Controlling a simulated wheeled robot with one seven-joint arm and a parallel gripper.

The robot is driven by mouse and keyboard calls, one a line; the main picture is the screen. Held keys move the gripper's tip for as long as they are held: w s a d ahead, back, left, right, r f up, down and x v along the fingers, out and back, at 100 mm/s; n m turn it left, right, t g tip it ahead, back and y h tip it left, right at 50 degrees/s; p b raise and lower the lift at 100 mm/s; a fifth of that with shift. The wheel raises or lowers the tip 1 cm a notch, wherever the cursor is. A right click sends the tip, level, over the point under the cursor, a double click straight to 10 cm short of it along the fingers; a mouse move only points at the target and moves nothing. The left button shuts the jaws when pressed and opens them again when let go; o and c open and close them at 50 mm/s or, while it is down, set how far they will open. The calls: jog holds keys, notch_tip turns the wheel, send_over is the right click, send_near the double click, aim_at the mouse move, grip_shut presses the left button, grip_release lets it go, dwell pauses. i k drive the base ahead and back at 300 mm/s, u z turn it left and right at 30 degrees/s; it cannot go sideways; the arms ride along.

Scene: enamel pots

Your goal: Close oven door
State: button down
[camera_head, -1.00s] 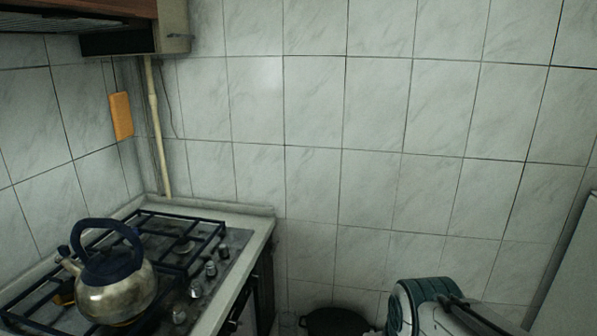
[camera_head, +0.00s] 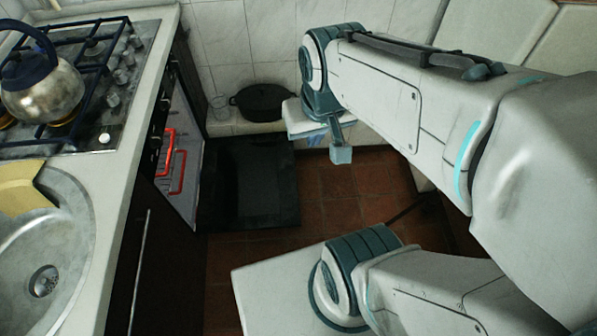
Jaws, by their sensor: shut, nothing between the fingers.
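The oven door (camera_head: 250,182) is a dark panel, folded down and open, lying roughly flat in front of the oven (camera_head: 186,150). Red shapes show in the oven's opening. My gripper (camera_head: 341,153) hangs to the right of the door's free edge, apart from it in the picture. Its fingers are shut and empty, with pale blue tips. My arm reaches in from the right. The gap in height between gripper and door is hard to tell.
A black pot (camera_head: 262,103) and a glass (camera_head: 219,106) stand on a ledge at the wall behind the door. A kettle (camera_head: 42,88) sits on the hob. A sink (camera_head: 45,250) is at lower left. Red-brown floor tiles (camera_head: 235,258) are bare around the door.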

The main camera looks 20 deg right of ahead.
aim_at(241, 175)
jog(key=k, duration=0.7)
jog(key=z, duration=0.7)
jog(key=i, duration=1.1)
jog(key=u, duration=0.35)
